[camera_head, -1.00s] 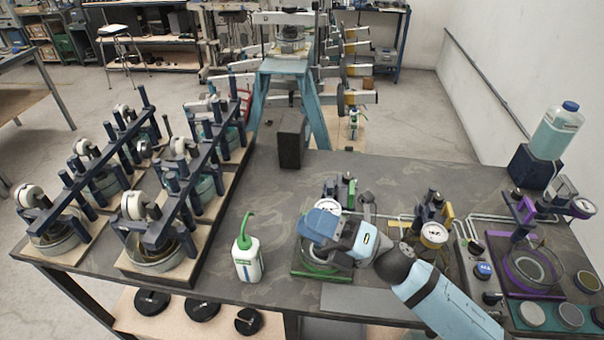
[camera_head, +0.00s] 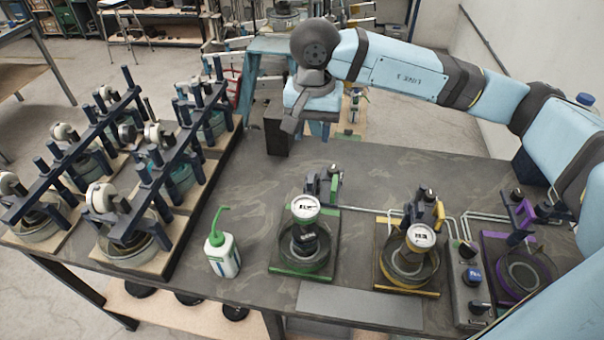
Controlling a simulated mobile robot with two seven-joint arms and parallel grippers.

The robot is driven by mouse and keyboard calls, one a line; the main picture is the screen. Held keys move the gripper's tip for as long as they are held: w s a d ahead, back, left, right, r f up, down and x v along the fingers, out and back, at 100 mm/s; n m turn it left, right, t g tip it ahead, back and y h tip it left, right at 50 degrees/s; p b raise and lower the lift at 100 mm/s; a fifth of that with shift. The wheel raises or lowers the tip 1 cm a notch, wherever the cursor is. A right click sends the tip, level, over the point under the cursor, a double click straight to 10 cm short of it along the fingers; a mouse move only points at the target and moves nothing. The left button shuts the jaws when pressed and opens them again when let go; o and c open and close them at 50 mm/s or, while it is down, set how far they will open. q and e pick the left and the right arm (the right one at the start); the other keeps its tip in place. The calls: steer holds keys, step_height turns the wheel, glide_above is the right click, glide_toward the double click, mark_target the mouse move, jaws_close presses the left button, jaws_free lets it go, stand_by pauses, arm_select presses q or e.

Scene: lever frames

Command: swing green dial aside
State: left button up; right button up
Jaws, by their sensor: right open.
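The green dial (camera_head: 305,207) is a white-faced gauge on the green-based station (camera_head: 300,268). It sits over the far part of that station's round dish (camera_head: 307,250), with a dark part below the face. A green-handled post (camera_head: 333,185) stands behind it at the right. My right gripper (camera_head: 295,122) is open and empty, raised beyond the station, clear of the dial. Its fingers point down and show only in part. My left gripper is not in view.
A yellow station (camera_head: 408,287) with its own dial (camera_head: 421,237) stands to the right, then a purple one (camera_head: 493,245). A green-capped bottle (camera_head: 221,254) stands to the left. The table between bottle and block is clear.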

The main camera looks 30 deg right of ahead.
mark_target(311, 178)
step_height(311, 178, down, 13)
steer(key=p, duration=0.3)
steer(key=shift+s+a+r, duration=0.1)
steer(key=shift+f, duration=0.35)
steer(key=shift+c, duration=0.4)
jaws_close()
